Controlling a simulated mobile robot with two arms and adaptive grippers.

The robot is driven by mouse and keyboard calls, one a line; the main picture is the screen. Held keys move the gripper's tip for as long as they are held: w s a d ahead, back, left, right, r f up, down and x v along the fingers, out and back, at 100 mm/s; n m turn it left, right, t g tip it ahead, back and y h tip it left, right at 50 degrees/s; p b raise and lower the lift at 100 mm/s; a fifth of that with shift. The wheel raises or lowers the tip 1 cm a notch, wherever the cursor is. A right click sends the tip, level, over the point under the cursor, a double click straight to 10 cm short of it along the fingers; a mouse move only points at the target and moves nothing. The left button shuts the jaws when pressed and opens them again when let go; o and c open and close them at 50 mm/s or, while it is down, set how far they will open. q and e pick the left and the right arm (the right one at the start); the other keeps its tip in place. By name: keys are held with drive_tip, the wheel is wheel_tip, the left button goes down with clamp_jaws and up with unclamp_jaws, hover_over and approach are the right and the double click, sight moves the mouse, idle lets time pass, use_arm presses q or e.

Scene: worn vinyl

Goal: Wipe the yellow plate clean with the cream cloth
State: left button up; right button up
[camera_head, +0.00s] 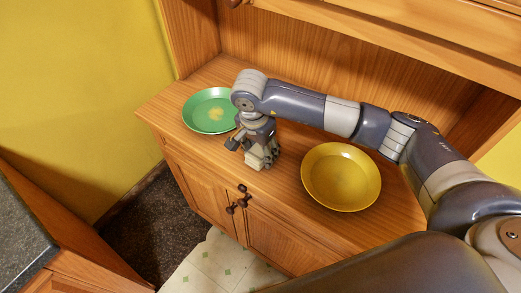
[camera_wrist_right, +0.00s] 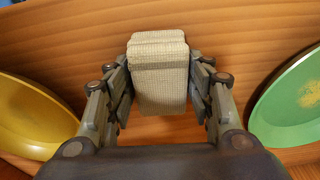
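The yellow plate (camera_head: 341,178) lies on the wooden cabinet top, right of my right gripper (camera_head: 259,157). No clear stain can be made out on it in the head view. In the right wrist view, part of the yellow plate (camera_wrist_right: 32,115) shows at the left edge. The cream cloth (camera_wrist_right: 160,72) is a folded, woven block between the fingers of my right gripper (camera_wrist_right: 160,95), which is shut on it. In the head view the cloth (camera_head: 258,163) is low over the cabinet top, between the two plates. I cannot tell whether it touches the wood. My left gripper is out of view.
A green plate (camera_head: 200,121) with a yellowish smear lies at the cabinet's left end; it also shows in the wrist view (camera_wrist_right: 285,117). A wooden back panel and upper shelf bound the cabinet top (camera_head: 300,223). A dark counter (camera_head: 18,232) stands at lower left.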

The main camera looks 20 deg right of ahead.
sight(261, 152)
drive_tip(key=shift+o, duration=0.3)
drive_tip(key=shift+r+p, duration=0.3)
drive_tip(key=shift+p, duration=0.45)
drive_tip(key=r+b, duration=0.2)
drive_tip(key=r, duration=0.1)
drive_tip(key=r+b, duration=0.1)
drive_tip(key=shift+s+r, duration=0.3)
drive_tip(key=shift+s, duration=0.1)
drive_tip(key=r, duration=0.4)
drive_tip(key=shift+s+a+r+b, duration=0.2)
drive_tip(key=shift+a+r+b, duration=0.05)
drive_tip(key=shift+a+b, duration=0.1)
drive_tip(key=shift+s+r, duration=0.1)
drive_tip(key=shift+r, duration=0.5)
